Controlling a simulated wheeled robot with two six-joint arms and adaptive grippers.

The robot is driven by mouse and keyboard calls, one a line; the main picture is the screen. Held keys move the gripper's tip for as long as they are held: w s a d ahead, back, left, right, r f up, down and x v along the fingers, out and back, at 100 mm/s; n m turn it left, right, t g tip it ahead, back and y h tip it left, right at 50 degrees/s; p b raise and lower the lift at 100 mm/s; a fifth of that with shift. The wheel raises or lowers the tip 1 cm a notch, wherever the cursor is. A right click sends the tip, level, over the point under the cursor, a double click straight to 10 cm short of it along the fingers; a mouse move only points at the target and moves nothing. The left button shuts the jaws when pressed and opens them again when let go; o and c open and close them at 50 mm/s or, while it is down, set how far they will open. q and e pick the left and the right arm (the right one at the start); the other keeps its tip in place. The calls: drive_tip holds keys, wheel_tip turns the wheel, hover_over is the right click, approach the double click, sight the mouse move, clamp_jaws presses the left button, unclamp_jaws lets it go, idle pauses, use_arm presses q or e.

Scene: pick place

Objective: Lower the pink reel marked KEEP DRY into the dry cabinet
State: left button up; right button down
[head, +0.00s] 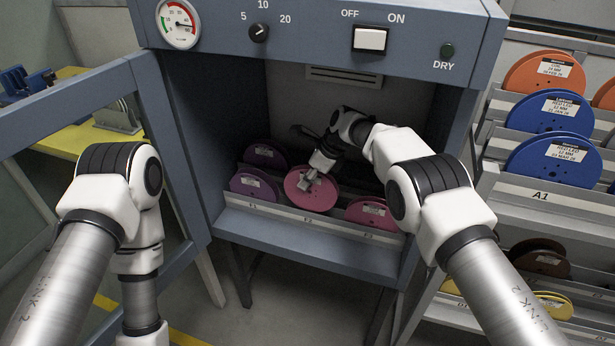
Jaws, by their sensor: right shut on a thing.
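The pink reel (322,199) is inside the dry cabinet (222,151), at the middle of the front row, between a purple reel and a magenta reel. My right gripper (307,182) reaches in through the cabinet's open front and is shut on the pink reel near its hub. The reel leans back behind the front rail. I cannot tell if it rests on the rack, and no KEEP DRY marking is readable. My left arm hangs at the left, and its gripper is out of the frame.
A purple reel (246,192) sits left and a magenta reel (377,222) right. Another dark purple reel (264,149) stands behind. The open glass door (85,110) is at the left. A rack with orange and blue reels (552,160) stands at the right.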

sight(307, 191)
idle(0.3)
drive_tip(key=shift+f+b, duration=1.05)
drive_tip(key=shift+f, duration=0.35)
drive_tip(key=shift+f, duration=0.1)
drive_tip(key=shift+f+b, duration=0.8)
drive_tip(key=c, duration=0.6)
unclamp_jaws()
